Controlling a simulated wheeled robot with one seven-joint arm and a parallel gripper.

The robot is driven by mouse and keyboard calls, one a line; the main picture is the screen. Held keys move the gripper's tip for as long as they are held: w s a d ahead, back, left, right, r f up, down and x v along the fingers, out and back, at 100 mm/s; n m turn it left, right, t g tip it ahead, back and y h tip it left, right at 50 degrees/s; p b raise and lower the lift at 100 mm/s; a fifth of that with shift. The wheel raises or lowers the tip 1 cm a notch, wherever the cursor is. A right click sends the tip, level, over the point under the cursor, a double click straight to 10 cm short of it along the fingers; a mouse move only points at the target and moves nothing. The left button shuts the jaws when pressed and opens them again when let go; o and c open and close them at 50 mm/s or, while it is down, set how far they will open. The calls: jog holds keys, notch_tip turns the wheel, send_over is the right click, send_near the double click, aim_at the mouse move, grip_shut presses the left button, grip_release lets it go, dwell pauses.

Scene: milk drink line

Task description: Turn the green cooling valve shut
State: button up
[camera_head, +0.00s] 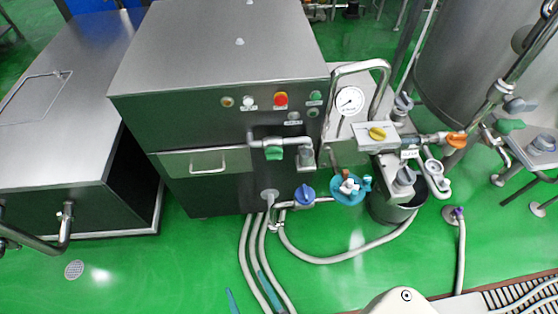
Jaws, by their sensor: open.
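A green valve handle (273,153) sits on a short metal pipe (304,154) at the front of the dark steel cabinet (218,122). The handle's exact angle to the pipe is too small to tell. No readable label shows which of the two is the cooling valve. My gripper is not in view; only a white part of my own body shows at the bottom edge.
A blue valve (305,194) is below the green one, with pale hoses (335,259) running over the floor. A gauge (349,101), yellow valve (377,134), orange valve (457,140) and dark bucket (393,211) stand to the right. Green floor (170,265) is clear at lower left.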

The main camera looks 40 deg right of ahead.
jog(key=w+d+f+m+h, duration=0.3)
jog(key=w+d+f+h, duration=0.1)
jog(key=w+d, duration=0.9)
jog(key=m+h, duration=0.2)
jog(key=h, duration=0.1)
send_near(275, 159)
jog(key=x, duration=0.9)
jog(key=shift+r, duration=0.1)
jog(key=shift+c, duration=0.6)
jog(key=c, duration=0.9)
